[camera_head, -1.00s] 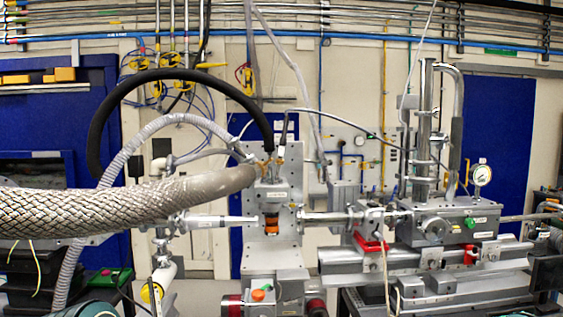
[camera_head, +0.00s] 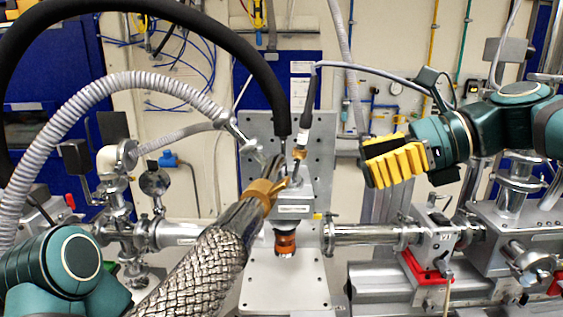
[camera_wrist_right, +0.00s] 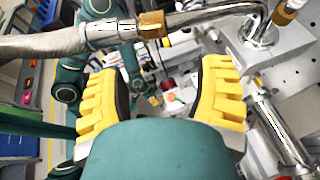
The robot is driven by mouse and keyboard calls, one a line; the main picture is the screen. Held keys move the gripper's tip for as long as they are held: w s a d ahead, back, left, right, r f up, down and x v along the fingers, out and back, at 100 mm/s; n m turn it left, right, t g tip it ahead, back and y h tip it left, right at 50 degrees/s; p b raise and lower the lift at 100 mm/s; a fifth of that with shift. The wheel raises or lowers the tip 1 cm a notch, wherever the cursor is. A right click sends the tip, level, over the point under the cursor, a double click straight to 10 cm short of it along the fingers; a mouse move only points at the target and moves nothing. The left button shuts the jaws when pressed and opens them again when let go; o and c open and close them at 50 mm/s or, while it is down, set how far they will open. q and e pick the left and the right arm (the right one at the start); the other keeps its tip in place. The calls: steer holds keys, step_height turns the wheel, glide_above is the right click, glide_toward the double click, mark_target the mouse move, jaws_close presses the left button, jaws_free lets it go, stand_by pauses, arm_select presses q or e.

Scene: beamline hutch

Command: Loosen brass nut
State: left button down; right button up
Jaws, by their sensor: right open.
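A large brass nut (camera_head: 265,190) sits at the end of the braided metal hose (camera_head: 195,265), at the grey metal block (camera_head: 295,203). A smaller brass fitting (camera_head: 300,153) is just right of it, below a black-sleeved cable. In the right wrist view a brass nut (camera_wrist_right: 152,24) on a bent metal tube shows at the top, beyond the fingers. My right gripper (camera_head: 392,161) has yellow ribbed fingers and is right of the nut, apart from it. Its fingers are spread and empty in the wrist view (camera_wrist_right: 160,78). My left arm shows at lower left, but its gripper does not.
A thick black hose (camera_head: 215,18) arches over the nut, and a grey corrugated hose (camera_head: 125,85) curves at left. A horizontal steel beam pipe (camera_head: 365,235) runs right from the block. A red-based clamp unit (camera_head: 428,262) stands at the right.

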mark_target(288, 181)
steer(key=x, duration=0.8)
steer(key=s+r+x, duration=0.1)
steer(key=x, duration=0.4)
steer(key=shift+a, duration=0.4)
steer(key=shift+s, duration=0.1)
jaws_close()
